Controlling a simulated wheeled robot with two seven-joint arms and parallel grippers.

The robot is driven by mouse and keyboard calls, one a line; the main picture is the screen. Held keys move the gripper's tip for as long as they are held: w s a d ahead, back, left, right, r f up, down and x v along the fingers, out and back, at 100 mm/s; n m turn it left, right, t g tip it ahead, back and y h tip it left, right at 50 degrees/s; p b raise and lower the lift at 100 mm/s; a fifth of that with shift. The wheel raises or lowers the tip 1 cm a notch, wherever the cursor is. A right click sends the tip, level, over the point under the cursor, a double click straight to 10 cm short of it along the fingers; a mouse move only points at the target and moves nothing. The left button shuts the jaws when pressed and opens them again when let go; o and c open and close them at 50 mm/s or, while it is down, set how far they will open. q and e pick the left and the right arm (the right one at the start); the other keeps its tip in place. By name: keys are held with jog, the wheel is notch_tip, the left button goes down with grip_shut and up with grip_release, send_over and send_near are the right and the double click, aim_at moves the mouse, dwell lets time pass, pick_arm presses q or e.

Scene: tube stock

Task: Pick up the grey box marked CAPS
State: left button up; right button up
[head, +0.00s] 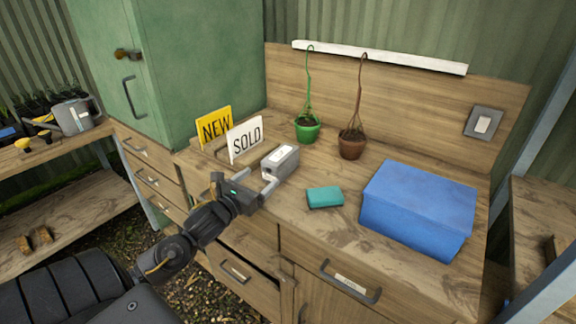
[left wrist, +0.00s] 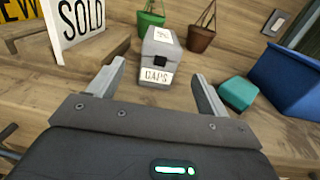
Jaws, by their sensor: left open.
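The grey box marked CAPS (head: 280,161) stands on the wooden workbench, just right of the SOLD sign. In the left wrist view the box (left wrist: 160,58) shows its CAPS label facing me, with another white label on top. My left gripper (head: 260,183) is open in front of the box. In the left wrist view its two fingers (left wrist: 157,80) point toward the box, one to each side of its near end. My right gripper is not in view.
A SOLD sign (head: 245,139) and a yellow NEW sign (head: 214,126) stand left of the box. Green (head: 307,131) and brown (head: 352,144) hanging pots are behind it. A teal block (head: 325,197) and a blue box (head: 418,209) are right. Bare bench lies between.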

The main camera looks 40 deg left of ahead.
aim_at(268, 169)
pick_arm(q)
jog(key=shift+w+a+r, duration=0.15)
jog(key=shift+w+r, duration=0.15)
jog(key=shift+w, duration=0.4)
jog(key=w, duration=0.1)
jog(key=w+p, duration=0.1)
jog(key=w, duration=0.1)
jog(key=shift+a+f, duration=0.15)
jog(key=shift+w, duration=0.6)
jog(key=w+p, duration=0.1)
jog(key=w, duration=0.2)
jog(key=shift+w+a, duration=0.15)
jog(key=shift+w, duration=0.2)
jog(key=shift+w+p, duration=0.35)
jog(key=shift+w, duration=0.15)
jog(key=c, duration=1.1)
jog(key=shift+c, duration=0.7)
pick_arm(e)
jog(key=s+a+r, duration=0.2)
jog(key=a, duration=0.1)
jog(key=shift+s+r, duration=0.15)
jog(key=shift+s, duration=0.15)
pick_arm(q)
jog(key=shift+r, duration=0.2)
